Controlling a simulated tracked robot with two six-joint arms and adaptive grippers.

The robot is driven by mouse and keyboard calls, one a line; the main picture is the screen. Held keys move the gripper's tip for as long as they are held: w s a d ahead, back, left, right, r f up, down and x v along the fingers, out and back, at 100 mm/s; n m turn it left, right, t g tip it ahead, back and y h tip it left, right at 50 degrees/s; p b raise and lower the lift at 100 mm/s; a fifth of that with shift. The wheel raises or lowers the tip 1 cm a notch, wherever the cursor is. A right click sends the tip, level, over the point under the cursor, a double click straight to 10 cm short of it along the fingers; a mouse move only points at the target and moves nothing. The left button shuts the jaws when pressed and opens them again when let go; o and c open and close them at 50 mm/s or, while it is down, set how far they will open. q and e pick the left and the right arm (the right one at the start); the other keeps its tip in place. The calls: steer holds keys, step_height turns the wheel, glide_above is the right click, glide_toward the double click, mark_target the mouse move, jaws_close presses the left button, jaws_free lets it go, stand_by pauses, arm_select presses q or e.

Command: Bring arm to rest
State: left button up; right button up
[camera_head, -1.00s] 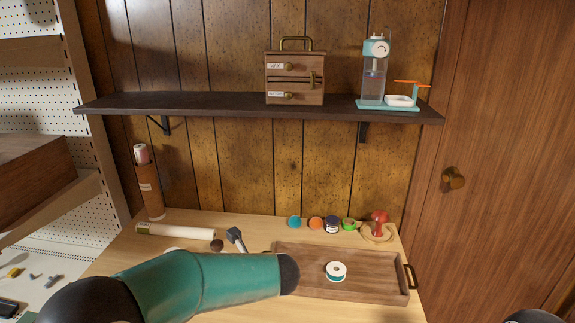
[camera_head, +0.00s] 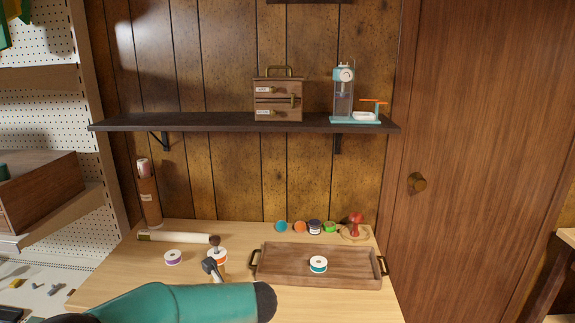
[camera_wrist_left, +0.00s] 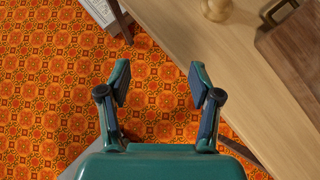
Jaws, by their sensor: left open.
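My left gripper (camera_wrist_left: 158,75) is open and empty in the left wrist view. Its two fingers stand apart over the patterned floor, beside the table edge. My right arm and gripper are not in view.
The wooden tray (camera_head: 277,277) on the table holds a teal-rimmed spool (camera_head: 318,264). Small jars and a red pincushion (camera_head: 355,219) line the back.

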arm_select(q)
steer(key=s+a+f+n+g+p, duration=0.1)
steer(key=s+a+f+g+p, duration=0.15)
steer(key=s+a+f, duration=0.4)
steer(key=s+a+f+n+g+h, duration=0.1)
steer(key=s+f+n+g+h, duration=0.3)
steer(key=s+f, duration=0.6)
steer(key=s+d+f+n+g+h+p, duration=0.1)
steer(key=s+d+f+n+h, duration=0.4)
steer(key=s+n, duration=0.4)
steer(key=s+d+f+n+g+h+p, duration=0.1)
steer(key=s+d+f+n+g+h, duration=0.15)
steer(key=s+d+n, duration=0.55)
steer(key=w+n+t, duration=0.1)
steer(key=n, duration=0.1)
steer(key=w+n+t, duration=0.1)
steer(key=n, duration=0.1)
steer(key=w+a+n+t+y, duration=0.1)
steer(key=w+n+t, duration=0.1)
steer(key=n, duration=0.1)
steer(key=shift+w+a+f, duration=0.1)
steer(key=shift+f, duration=0.25)
